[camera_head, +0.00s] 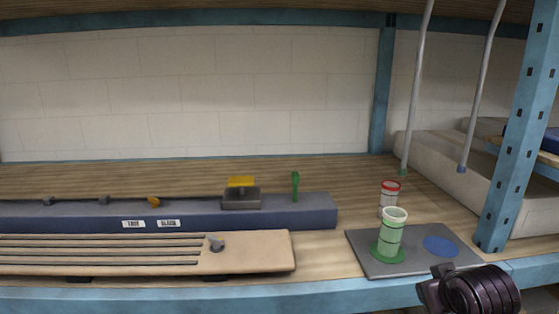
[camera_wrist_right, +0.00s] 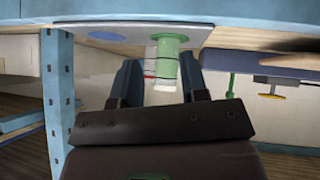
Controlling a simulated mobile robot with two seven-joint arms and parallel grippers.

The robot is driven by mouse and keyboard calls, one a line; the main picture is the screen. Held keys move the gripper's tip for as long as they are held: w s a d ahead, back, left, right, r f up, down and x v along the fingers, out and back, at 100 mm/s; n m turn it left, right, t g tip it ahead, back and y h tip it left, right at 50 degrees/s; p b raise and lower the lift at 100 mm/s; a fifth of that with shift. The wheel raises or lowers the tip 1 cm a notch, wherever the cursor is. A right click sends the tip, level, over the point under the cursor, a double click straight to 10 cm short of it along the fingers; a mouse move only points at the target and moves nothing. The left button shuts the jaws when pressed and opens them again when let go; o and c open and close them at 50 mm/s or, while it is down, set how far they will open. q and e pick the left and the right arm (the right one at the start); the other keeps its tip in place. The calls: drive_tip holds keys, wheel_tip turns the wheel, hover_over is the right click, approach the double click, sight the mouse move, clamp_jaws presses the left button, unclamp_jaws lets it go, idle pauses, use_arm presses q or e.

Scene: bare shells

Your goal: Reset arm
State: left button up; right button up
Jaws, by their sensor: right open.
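My right gripper (camera_wrist_right: 159,62) is open in the wrist view, its two dark fingers apart. Beyond them a white cup with green bands (camera_head: 392,232) stands upright on the green disc of a grey mat (camera_head: 375,263). A clear cup with a red rim (camera_head: 389,196) stands just behind it. In the wrist view the scene is upside down, and the white cup (camera_wrist_right: 167,70) shows between the fingers; I see no contact. In the head view my dark right wrist (camera_head: 470,291) is at the lower right, in front of the mat. My left gripper is not in view.
The blue disc (camera_head: 440,246) on the mat is bare. A blue-grey long box (camera_head: 70,217) with labels and a slotted wooden board (camera_head: 270,250) lie at left. Two grey poles (camera_head: 415,90) hang at right near a blue shelf post (camera_head: 520,140). A blue beam edges the shelf.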

drive_tip(key=s+a+f+g, duration=0.1)
drive_tip(key=s+f+g, duration=0.1)
drive_tip(key=s+f, duration=0.5)
drive_tip(key=s+a+f+m+g, duration=0.15)
drive_tip(key=s+f, duration=0.25)
drive_tip(key=s, duration=0.7)
drive_tip(key=s+f+g, duration=0.2)
drive_tip(key=s+f, duration=0.3)
drive_tip(key=s, duration=0.4)
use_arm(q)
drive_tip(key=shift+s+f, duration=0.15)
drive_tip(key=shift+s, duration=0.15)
use_arm(e)
drive_tip(key=w+f+t+y, duration=0.1)
drive_tip(key=w+f+t, duration=0.6)
drive_tip(key=f, duration=0.3)
drive_tip(key=shift+a+f+n+t, duration=0.15)
drive_tip(key=shift+f+n+t, duration=0.1)
drive_tip(key=shift+n+t, duration=0.25)
